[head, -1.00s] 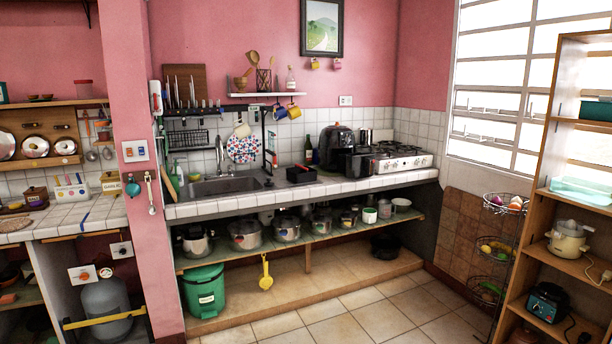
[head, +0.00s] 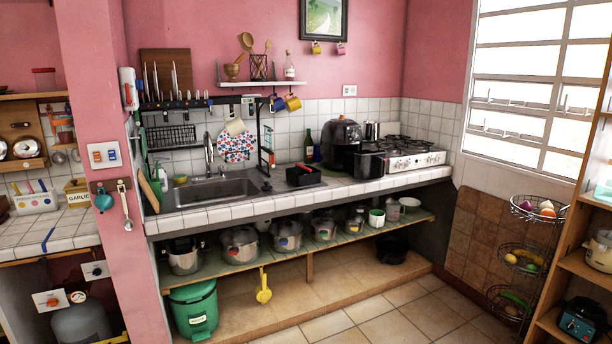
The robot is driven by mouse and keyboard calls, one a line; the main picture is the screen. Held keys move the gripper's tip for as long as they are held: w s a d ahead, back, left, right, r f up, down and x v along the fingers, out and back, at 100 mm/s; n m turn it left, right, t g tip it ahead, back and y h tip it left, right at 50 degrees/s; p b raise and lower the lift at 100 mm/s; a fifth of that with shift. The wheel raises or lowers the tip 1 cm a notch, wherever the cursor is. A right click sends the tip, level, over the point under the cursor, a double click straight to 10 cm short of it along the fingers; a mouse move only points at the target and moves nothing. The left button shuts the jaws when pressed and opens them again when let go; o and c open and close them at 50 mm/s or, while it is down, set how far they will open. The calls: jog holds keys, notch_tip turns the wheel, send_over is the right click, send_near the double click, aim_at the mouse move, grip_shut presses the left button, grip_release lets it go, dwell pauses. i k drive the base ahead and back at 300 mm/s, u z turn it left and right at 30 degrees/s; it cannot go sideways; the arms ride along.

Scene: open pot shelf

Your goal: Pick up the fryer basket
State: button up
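A black air fryer (head: 340,138) stands on the tiled counter, left of the stove, in the head view. A dark box-like part that looks like the fryer basket (head: 370,164) sits at its front right, near the counter's front edge. I cannot tell whether it is apart from the fryer or partly in it. Its handle cannot be made out. My gripper is not in view.
A black open tray (head: 303,177) lies left of the fryer, beside the sink (head: 208,191). The stove (head: 410,155) is to the right. Pots line the shelf below the counter. A wire basket stand (head: 520,260) is at right. The tiled floor ahead is clear.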

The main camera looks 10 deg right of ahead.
aim_at(303, 174)
jog(key=z, duration=0.1)
jog(key=i, duration=1.6)
jog(key=u, duration=0.4)
jog(key=i, duration=0.8)
jog(key=u, duration=0.35)
